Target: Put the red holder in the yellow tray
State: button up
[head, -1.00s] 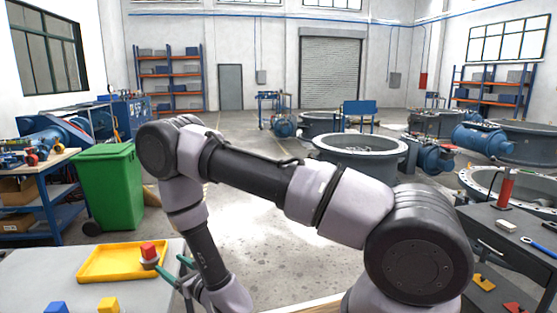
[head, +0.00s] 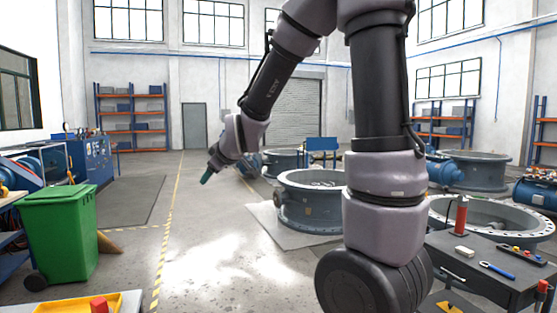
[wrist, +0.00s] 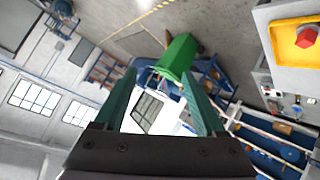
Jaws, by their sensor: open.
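The red holder (head: 99,305) shows at the bottom left of the head view, at the yellow tray (head: 62,303), which the frame edge cuts off. In the wrist view, the red holder (wrist: 306,37) lies within the outline of the yellow tray (wrist: 285,40), at the top right. My gripper (head: 207,178) is raised in mid-air, well away from and above the tray. In the wrist view, my gripper's green fingers (wrist: 160,88) are apart with nothing between them.
A green bin (head: 60,235) stands on the floor at left. A dark bench (head: 480,265) with a red cylinder (head: 461,215) and tools is at right. Large grey valve rings (head: 310,200) stand behind my arm. The floor between is free.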

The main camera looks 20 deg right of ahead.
jog(key=s+d+r+m+g, duration=0.1)
jog(key=s+d+r+m, duration=0.1)
jog(key=s, duration=0.6)
jog(key=s+d+r+m+g, duration=0.2)
jog(key=s+d+m, duration=0.2)
jog(key=s+m, duration=0.2)
jog(key=s+d+r+m+g, duration=0.1)
jog(key=s+d+r+m, duration=0.1)
jog(key=s, duration=0.9)
jog(key=d+m, duration=0.1)
jog(key=m, duration=0.1)
jog(key=shift+d+r+m, duration=0.3)
jog(key=shift+r+m, duration=0.1)
